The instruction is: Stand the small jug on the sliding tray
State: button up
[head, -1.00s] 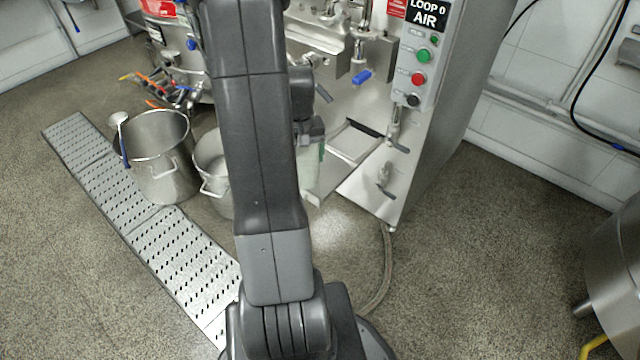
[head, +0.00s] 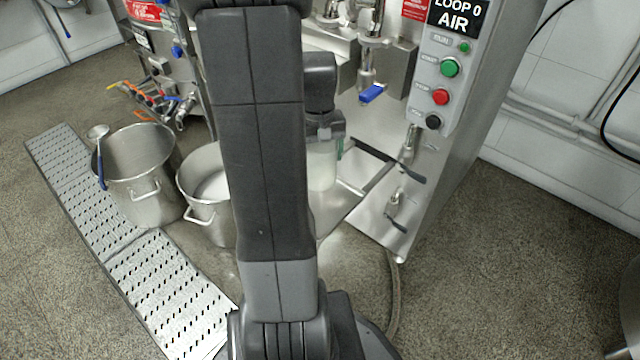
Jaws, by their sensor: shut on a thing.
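My gripper (head: 325,135) is shut on the small jug (head: 322,168), a pale translucent vessel with a bit of green at its upper right. The jug looks upright. My own arm covers its left side and part of the gripper. The sliding tray (head: 352,205) is a flat metal surface at the foot of the steel machine, with a dark bar along its back edge. The jug is at the tray's left end in the picture. I cannot tell whether its base touches the tray.
Two steel pots (head: 140,180) stand left of my arm, the taller with a ladle (head: 100,155). A blue-handled valve (head: 371,93) hangs above the tray. The button panel (head: 440,80) is to the right.

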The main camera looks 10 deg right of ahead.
jog(key=f+b, duration=0.1)
jog(key=f, duration=0.3)
jog(key=f+b, duration=0.1)
jog(key=f, duration=0.3)
jog(key=shift+s+a+b, duration=0.15)
jog(key=shift+s+b, duration=0.05)
jog(key=shift+b, duration=0.15)
jog(key=shift+f, duration=0.15)
jog(key=o, duration=1)
jog(key=shift+f, duration=0.1)
notch_tip(320, 180, up, 12)
jog(key=p, duration=0.5)
jog(key=shift+r, duration=0.2)
